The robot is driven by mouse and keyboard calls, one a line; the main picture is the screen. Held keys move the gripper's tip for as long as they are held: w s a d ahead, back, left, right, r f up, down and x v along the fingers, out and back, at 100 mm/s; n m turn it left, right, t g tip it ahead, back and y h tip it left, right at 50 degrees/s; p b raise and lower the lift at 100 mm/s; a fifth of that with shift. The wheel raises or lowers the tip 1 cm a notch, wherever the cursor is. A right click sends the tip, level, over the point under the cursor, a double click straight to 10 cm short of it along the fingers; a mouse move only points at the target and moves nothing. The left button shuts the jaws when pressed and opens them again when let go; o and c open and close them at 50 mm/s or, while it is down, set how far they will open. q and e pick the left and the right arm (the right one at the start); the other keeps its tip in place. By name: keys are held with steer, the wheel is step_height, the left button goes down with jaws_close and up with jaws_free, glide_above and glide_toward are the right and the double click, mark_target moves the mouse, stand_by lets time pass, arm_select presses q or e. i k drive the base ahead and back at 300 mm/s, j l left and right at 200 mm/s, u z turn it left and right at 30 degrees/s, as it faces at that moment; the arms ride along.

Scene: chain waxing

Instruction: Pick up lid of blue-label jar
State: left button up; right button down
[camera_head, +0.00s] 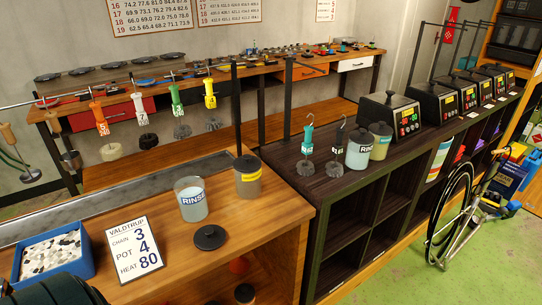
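A clear jar with a blue RINSE label (192,200) stands open on the near wooden bench, with pale liquid inside. A round black lid with a knob (209,237) lies flat on the bench just in front of it, apart from the jar. A second jar with a blue label (359,152) stands on the dark cabinet with a black lid on top. A yellow-label jar (248,182) behind the open jar has its black lid on. A dark shape at the bottom left looks like part of my arm. No gripper fingertips show.
A blue tray of black and white pieces (52,257) and a VALDTRUP card (136,250) are on the bench left of the lid. Several heater pots (391,117) line the dark cabinet. The bench right of the lid is clear.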

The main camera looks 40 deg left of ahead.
mark_target(209, 237)
steer(key=u, duration=1.6)
